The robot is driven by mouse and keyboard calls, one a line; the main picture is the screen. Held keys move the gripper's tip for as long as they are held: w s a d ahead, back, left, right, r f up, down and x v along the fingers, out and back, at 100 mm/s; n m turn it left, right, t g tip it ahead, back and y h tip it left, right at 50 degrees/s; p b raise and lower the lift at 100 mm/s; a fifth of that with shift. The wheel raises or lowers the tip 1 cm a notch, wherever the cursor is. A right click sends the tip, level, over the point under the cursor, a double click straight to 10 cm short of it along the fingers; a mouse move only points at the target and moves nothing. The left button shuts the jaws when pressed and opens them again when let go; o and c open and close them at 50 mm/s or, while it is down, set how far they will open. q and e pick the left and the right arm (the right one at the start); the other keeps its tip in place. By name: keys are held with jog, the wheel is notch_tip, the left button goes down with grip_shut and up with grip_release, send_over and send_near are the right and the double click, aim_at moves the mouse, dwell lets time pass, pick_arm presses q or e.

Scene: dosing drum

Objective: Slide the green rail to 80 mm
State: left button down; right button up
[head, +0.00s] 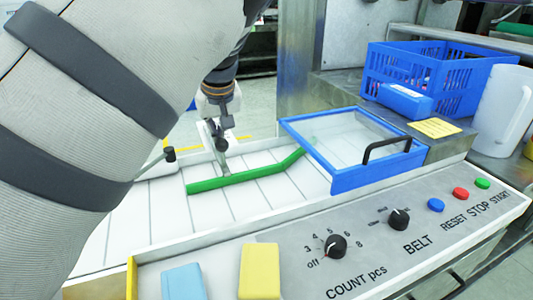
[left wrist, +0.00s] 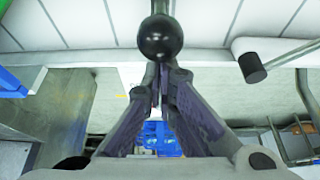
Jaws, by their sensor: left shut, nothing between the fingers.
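The green rail (head: 240,178) lies across the white slatted belt in the head view, with a bend near its right end by the blue-framed cover (head: 372,180). No millimetre scale can be read. My right gripper is not in view.
A control panel with a count dial (head: 335,246), a belt dial (head: 399,219) and coloured buttons is at the front right. Blue (head: 184,282) and yellow (head: 259,271) blocks are at the front. A blue crate (head: 440,75) and white jug (head: 500,110) stand at the back right.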

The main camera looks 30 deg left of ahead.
aim_at(223, 143)
pick_arm(q)
jog(key=shift+s+d, duration=0.75)
jog(key=shift+d, duration=0.2)
jog(key=shift+s+d, duration=0.75)
jog(key=shift+d, duration=0.2)
jog(key=shift+w+a, duration=0.5)
jog(key=shift+a, duration=0.15)
notch_tip(223, 143, up, 8)
